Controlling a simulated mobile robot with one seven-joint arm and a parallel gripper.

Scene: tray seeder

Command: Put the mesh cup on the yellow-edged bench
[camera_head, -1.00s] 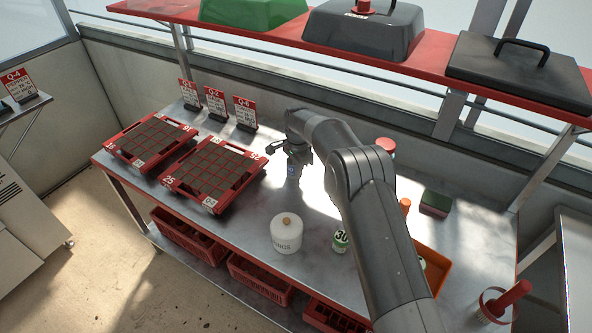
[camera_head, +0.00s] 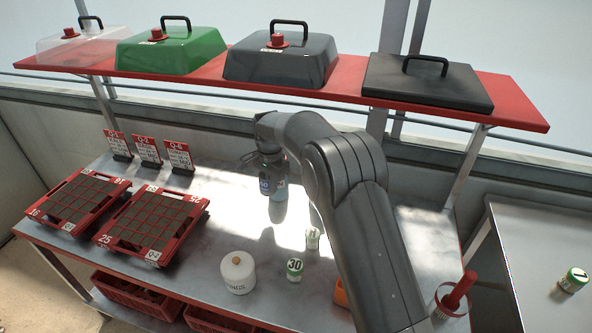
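My gripper (camera_head: 270,182) hangs over the back middle of the red-edged bench (camera_head: 215,262), pointing down. A dark part with a blue label shows at its end; I cannot tell if this is a held object, and the fingers are not clear. No mesh cup can be named with certainty. A round red-rimmed container (camera_head: 452,306) with a red handle standing in it is at the bench's right end, well right of my gripper and apart from it. I see no yellow edge on any bench.
Two red seed trays (camera_head: 152,229) lie on the left. A red shelf (camera_head: 345,90) with covers runs above. A grey side table (camera_head: 545,250) at right bears one jar (camera_head: 573,281).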

